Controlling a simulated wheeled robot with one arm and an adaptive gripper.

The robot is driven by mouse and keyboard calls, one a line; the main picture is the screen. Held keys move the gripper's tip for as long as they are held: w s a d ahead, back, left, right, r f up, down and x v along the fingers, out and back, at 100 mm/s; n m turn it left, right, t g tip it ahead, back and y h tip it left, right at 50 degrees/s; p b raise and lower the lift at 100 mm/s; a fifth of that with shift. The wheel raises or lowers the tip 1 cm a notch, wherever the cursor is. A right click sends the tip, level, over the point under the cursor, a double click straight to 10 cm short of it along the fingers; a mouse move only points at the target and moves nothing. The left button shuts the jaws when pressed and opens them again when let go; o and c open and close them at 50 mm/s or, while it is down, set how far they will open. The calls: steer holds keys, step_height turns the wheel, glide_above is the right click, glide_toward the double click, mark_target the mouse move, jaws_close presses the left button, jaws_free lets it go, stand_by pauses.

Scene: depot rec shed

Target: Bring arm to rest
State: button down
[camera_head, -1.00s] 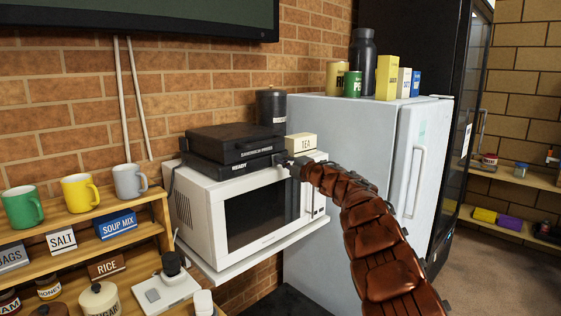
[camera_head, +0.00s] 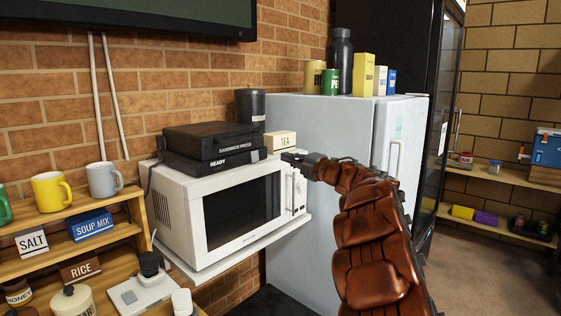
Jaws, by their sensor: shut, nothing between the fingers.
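My arm reaches up from the bottom right, clad in brown segmented covers. My gripper (camera_head: 289,158) is dark, points left and is shut with nothing in it. In the picture it lies in front of the top right corner of the white microwave (camera_head: 184,206) and just below the tea box (camera_head: 281,141). I cannot tell whether it touches either. The black sandwich press (camera_head: 211,146) sits on the microwave, left of the gripper, with its lid down.
The microwave stands on a white shelf (camera_head: 262,239). A white fridge (camera_head: 340,130) stands behind my arm, with bottles and boxes on top. A wooden rack (camera_head: 135,206) with mugs and jars is at the left. Open floor (camera_head: 492,262) shows at the right.

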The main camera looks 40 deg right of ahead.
steer(key=shift+s+d+r, duration=0.1)
steer(key=shift+s+d, duration=0.05)
steer(key=shift+s, duration=0.35)
